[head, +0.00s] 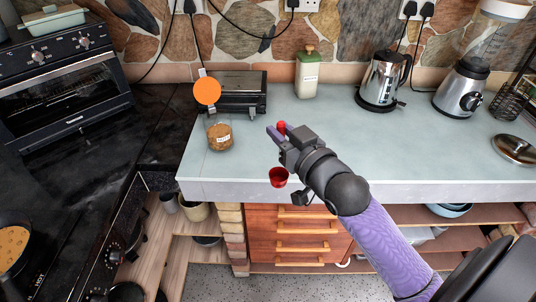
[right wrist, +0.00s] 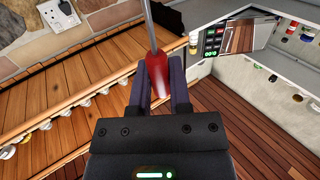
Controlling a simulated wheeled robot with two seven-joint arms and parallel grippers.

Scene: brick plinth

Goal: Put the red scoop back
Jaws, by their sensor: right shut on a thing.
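My right gripper (head: 277,132) is shut on the red scoop, above the front part of the pale worktop. The scoop's red handle end (head: 282,126) shows between the fingers in the head view. A red bowl (head: 279,177), which looks like the scoop's, hangs below the gripper in front of the worktop's edge. The part between is hidden by my gripper. In the right wrist view the red handle (right wrist: 158,73) sits between the two dark fingers, and a thin grey shaft runs from it out of the top. My left gripper is not in view.
A labelled jar (head: 220,137) stands left on the worktop (head: 400,150). The worktop right of my gripper is clear.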

